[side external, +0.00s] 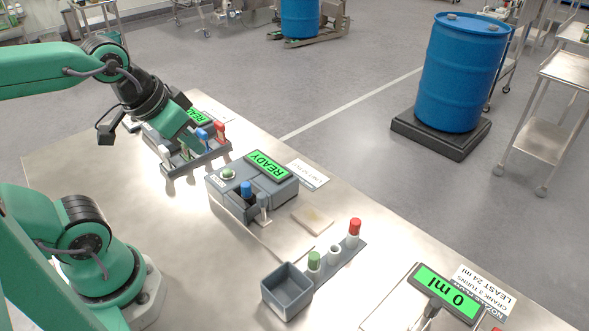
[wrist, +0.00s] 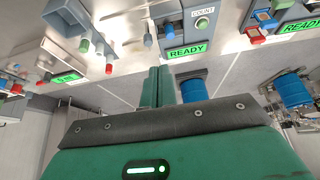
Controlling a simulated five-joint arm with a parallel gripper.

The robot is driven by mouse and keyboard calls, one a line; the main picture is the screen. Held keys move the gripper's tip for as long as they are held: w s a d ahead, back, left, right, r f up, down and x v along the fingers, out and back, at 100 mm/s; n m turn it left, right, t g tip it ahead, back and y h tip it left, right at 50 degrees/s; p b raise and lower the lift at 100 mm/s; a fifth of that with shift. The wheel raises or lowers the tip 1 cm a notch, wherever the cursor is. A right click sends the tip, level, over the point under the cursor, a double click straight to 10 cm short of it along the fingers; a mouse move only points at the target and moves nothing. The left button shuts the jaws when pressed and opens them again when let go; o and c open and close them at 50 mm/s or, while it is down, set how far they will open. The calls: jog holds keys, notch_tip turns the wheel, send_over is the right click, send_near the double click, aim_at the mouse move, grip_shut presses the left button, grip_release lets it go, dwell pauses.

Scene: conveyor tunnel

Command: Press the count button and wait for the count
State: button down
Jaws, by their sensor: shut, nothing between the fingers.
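The count station (side external: 225,190) is a grey box in the middle of the bench in the side external view. It has a round green button (side external: 228,173) and a tilted display (side external: 268,165) reading READY. The button also shows in the wrist view under the word COUNT (wrist: 202,23), above the READY display (wrist: 187,50). A blue-capped vial (side external: 246,189) stands at the station's front. My gripper (side external: 190,141) is shut and empty, left of the station and above a rack of vials. Its closed fingers show in the wrist view (wrist: 157,72), apart from the button.
The dark rack (side external: 205,158) under my gripper holds several vials with white, blue and red tops. A blue drum (side external: 465,75) stands on the floor beyond.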

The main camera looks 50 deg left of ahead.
jog(key=shift+w+a, duration=0.1)
jog(key=shift+w, duration=0.05)
jog(key=n+g+h, duration=0.2)
jog(key=n+g, duration=0.9)
jog(key=g, duration=0.2)
send_over(228, 169)
notch_tip(228, 169, down, 7)
jog(key=shift+f, duration=0.2)
jog(key=shift+f, duration=0.1)
dwell(0.5)
jog(key=shift+f, duration=4.3)
jog(key=shift+f, duration=0.15)
jog(key=shift+f, duration=0.25)
